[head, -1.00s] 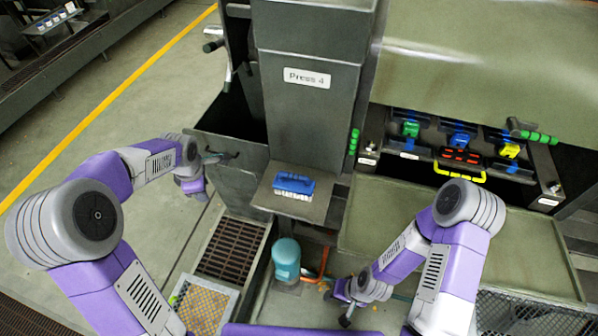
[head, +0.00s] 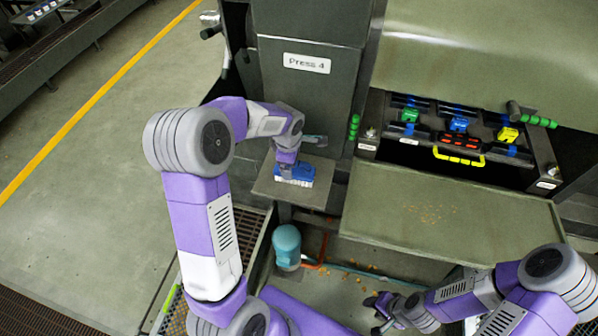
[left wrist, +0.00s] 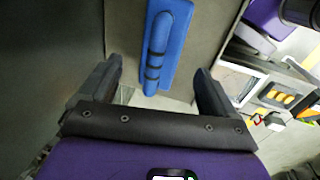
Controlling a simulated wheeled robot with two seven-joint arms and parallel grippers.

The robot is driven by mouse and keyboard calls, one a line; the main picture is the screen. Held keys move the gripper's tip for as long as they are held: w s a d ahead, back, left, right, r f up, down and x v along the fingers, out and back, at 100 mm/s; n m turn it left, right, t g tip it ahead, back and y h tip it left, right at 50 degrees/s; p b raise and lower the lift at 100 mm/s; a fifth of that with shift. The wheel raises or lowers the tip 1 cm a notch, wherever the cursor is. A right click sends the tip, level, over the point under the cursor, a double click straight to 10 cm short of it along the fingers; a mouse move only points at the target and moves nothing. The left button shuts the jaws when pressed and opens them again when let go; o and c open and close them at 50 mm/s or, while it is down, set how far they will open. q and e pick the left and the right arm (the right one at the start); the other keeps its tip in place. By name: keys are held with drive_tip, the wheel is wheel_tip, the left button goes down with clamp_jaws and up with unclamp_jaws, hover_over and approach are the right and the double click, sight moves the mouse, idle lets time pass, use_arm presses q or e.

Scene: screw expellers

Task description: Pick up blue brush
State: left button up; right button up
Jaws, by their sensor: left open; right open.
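The blue brush (head: 303,171) with white bristles lies on a small grey shelf (head: 318,200) in front of the Press 4 column. My left gripper (head: 289,165) is over the brush in the head view and hides part of it. In the left wrist view, the brush (left wrist: 170,45) shows its handle lengthwise, ahead of and between the two fingers. The left gripper (left wrist: 158,78) is open, and no finger visibly touches the brush. My right gripper (head: 377,313) is low at the bottom, apart from the brush, and empty.
The Press 4 column (head: 310,110) rises right behind the shelf. A green tray (head: 450,215) is at the right, below a rack with a yellow-handled tool (head: 458,158). A teal motor (head: 287,243) stands below the shelf. Open floor lies left.

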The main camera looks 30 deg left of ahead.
sight(294, 171)
use_arm(q)
drive_tip(key=f, duration=0.2)
drive_tip(key=w+f, duration=0.1)
drive_tip(key=f, duration=0.1)
drive_tip(key=shift+d+f, duration=0.2)
drive_tip(key=shift+f, duration=0.05)
drive_tip(key=c, duration=1.2)
